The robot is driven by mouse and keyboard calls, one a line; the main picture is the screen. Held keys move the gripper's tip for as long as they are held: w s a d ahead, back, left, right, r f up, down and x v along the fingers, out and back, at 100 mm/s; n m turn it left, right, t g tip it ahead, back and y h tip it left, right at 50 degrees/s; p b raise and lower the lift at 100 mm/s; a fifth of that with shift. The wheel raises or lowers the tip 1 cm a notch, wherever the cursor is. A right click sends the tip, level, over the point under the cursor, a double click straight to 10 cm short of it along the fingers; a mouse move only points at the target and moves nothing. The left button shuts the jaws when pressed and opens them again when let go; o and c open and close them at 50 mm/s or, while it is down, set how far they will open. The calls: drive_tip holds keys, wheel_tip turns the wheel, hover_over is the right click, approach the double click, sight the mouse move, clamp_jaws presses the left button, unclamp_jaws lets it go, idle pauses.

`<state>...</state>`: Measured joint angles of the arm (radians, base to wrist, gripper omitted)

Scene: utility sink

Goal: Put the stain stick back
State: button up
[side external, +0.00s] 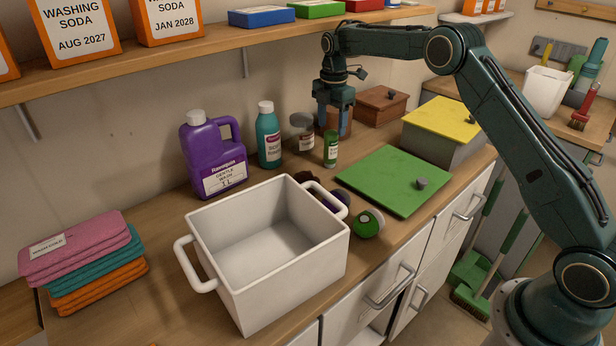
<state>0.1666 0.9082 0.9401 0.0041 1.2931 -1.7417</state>
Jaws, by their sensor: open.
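A small green cylinder with a pale label (330,151), which looks like the stain stick, stands upright on the wooden counter. My gripper (335,128) points down behind and just above it, with open jaws. A brown, copper-coloured container (346,122) shows between and behind the fingers. I cannot tell whether the fingers touch it or reach inside it, and its contents are hidden. No label text on the green cylinder is readable.
A teal bottle (269,136), grey-lidded jar (302,135) and purple jug (213,155) stand left of my gripper. A white tub (334,262), green lid (395,180), green round item (368,224), wooden box (381,107) and yellow-lidded box (441,128) crowd the counter. A shelf (200,50) overhangs.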

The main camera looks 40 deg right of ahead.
drive_tip(key=shift+r, duration=0.15)
drive_tip(key=shift+s+a+r, duration=0.2)
drive_tip(key=shift+s+r, duration=0.1)
drive_tip(key=shift+r, duration=0.3)
drive_tip(key=s+a+r+m+t, duration=0.1)
drive_tip(key=s+a+r+m, duration=0.25)
drive_tip(key=s+r, duration=0.5)
drive_tip(key=s+a+r+m+t, duration=0.25)
drive_tip(key=s+r+m, duration=0.25)
drive_tip(key=s+r, duration=0.4)
drive_tip(key=s+a+f+m, duration=0.1)
drive_tip(key=s+m, duration=0.2)
drive_tip(key=s, duration=0.5)
drive_tip(key=s+a+f+m+t, duration=0.1)
drive_tip(key=s+f+m, duration=0.1)
drive_tip(key=s, duration=0.6)
drive_tip(key=s+a+f+m+t, duration=0.1)
drive_tip(key=s+m, duration=0.3)
drive_tip(key=s, duration=0.5)
drive_tip(key=shift+a+f, duration=0.45)
drive_tip(key=shift+f, duration=0.05)
